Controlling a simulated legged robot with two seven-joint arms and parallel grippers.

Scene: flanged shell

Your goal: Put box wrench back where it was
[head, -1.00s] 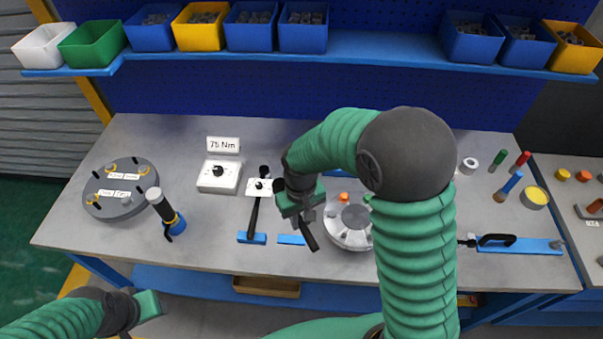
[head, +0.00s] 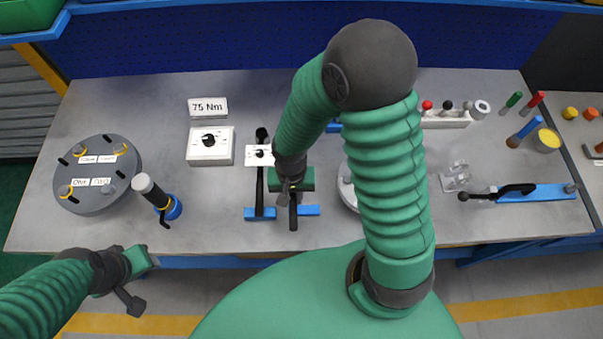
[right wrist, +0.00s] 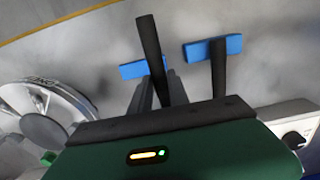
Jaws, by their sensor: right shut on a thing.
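The box wrench (head: 293,214) is a dark bar. My right gripper (head: 291,192) is shut on it over the bench. Its handle points toward the front edge and passes over a blue rest (head: 310,210). In the right wrist view the wrench (right wrist: 147,40) stands out between my fingers (right wrist: 156,93), in front of the same blue rest (right wrist: 131,70). I cannot tell whether the wrench touches the rest. The wrench's other end is hidden by my gripper. My left gripper (head: 130,298) is low at the left, before the bench, away from the wrench; its jaws are unclear.
Close left, another dark tool (head: 259,190) lies on a second blue rest (head: 251,214). A round flanged part (head: 346,188) is close right, partly hidden by my arm. A white dial box (head: 210,147) stands further left. Bare bench lies between the rests and the front edge.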

